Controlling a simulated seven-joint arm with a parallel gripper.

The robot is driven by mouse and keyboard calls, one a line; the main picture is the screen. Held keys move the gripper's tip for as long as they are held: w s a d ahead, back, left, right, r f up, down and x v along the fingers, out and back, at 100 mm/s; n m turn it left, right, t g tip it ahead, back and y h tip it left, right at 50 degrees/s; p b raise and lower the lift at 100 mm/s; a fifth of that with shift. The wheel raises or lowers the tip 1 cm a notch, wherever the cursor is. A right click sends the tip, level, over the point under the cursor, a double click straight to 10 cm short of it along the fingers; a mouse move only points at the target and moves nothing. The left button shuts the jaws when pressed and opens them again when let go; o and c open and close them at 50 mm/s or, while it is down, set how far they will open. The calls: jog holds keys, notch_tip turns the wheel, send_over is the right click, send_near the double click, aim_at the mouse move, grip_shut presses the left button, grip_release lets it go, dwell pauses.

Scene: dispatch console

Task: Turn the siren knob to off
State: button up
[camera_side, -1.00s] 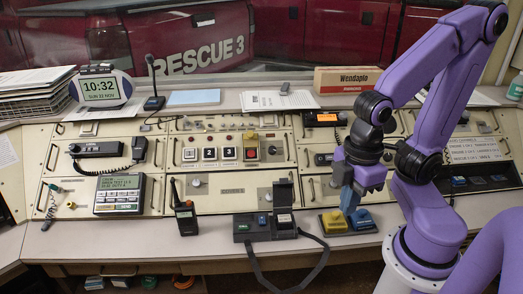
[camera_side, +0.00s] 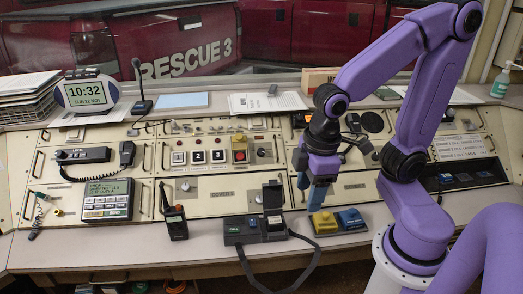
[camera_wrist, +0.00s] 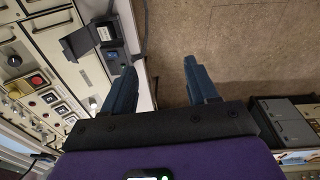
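The console panel (camera_side: 225,185) carries several small knobs. One dark knob (camera_side: 261,152) sits right of the red button (camera_side: 239,156), and silver knobs sit on the lower panels (camera_side: 185,187). Their labels are too small to read, so I cannot tell which is the siren knob. In the wrist view a round knob (camera_wrist: 14,61) shows at the left edge near the red button (camera_wrist: 37,81).
A black box with a raised lid (camera_side: 254,228) and strap stands on the desk edge, left of my gripper. A radio (camera_side: 175,222) stands upright further left.

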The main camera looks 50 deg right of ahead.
jog(key=w+d+m+t, duration=0.15)
jog(key=w+m, duration=0.25)
jog(key=w, duration=0.7)
jog(key=m+h, duration=0.4)
jog(key=m, duration=0.6)
send_over(261, 151)
jog(key=s+a, duration=0.6)
jog(key=shift+t, duration=0.45)
jog(key=x, duration=1.8)
jog(key=shift+w, duration=0.2)
jog(key=c, duration=1.1)
